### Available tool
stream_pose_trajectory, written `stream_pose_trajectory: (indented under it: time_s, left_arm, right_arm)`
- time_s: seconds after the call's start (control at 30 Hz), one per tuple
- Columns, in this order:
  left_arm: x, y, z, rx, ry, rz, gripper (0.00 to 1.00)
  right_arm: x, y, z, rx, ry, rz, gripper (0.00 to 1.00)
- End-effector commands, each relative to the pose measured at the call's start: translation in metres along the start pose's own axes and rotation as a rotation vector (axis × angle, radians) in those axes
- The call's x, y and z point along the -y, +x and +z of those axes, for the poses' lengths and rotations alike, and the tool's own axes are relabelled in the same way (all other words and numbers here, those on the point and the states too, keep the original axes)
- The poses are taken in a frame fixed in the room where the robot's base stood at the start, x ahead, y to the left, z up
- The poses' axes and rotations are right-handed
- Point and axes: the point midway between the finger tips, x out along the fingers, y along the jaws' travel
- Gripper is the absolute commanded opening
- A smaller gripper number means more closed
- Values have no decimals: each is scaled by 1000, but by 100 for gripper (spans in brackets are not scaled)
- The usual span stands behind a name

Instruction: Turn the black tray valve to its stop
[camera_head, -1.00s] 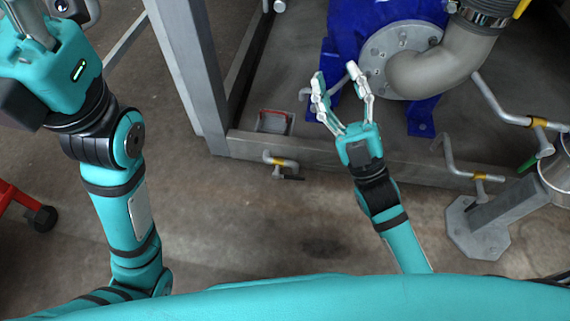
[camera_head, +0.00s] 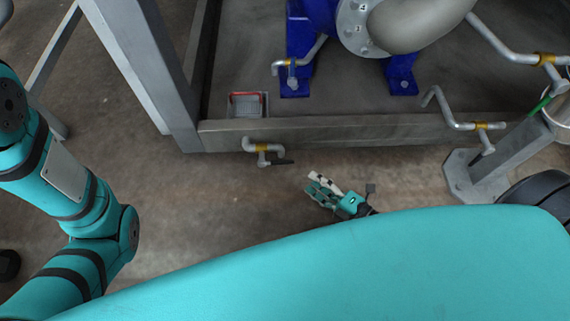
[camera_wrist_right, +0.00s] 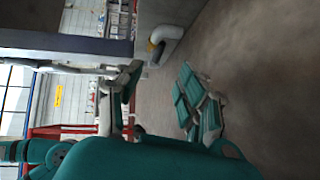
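The black tray valve (camera_head: 282,162) is a small black lever on a short grey elbow pipe with a yellow band (camera_head: 262,148). It sits at the outer front edge of the metal tray. My right gripper (camera_head: 311,182) is low over the floor, just right of and nearer than the lever, its fingers pointing toward it. It is apart from the lever. In the right wrist view, its fingers (camera_wrist_right: 160,84) are spread and empty, with the pale elbow pipe (camera_wrist_right: 167,36) beyond them. The lever is hard to make out there. My left gripper is out of view.
The metal tray edge (camera_head: 340,130) runs behind the valve. A grey frame post (camera_head: 150,70) stands left. Another pipe with a yellow band (camera_head: 478,126) and a post with a foot plate (camera_head: 478,178) are at right. Blue pump feet (camera_head: 403,75) stand in the tray.

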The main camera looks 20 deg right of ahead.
Motion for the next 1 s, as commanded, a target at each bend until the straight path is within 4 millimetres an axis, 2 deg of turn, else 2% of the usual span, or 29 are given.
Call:
stream_pose_trajectory:
  time_s: [0.03, 0.2, 0.4, 0.5, 0.7, 0.97, 1.0]
  left_arm:
    - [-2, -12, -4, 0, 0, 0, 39]
    - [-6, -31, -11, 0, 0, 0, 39]
    - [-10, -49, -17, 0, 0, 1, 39]
    - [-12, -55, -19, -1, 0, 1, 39]
    - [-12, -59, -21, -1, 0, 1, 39]
    - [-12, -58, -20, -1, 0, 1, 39]
    - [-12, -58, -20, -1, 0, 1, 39]
  right_arm:
    - [4, 14, 1, -2, -2, 6, 39]
    - [4, 51, 1, -2, -2, 6, 39]
    - [3, 88, 1, -1, -1, 4, 39]
    - [2, 101, 0, -1, 1, 3, 39]
    - [0, 112, 0, -1, 2, 1, 39]
    - [-1, 112, 0, 0, 2, 1, 39]
    - [-1, 112, 0, 0, 2, 1, 34]
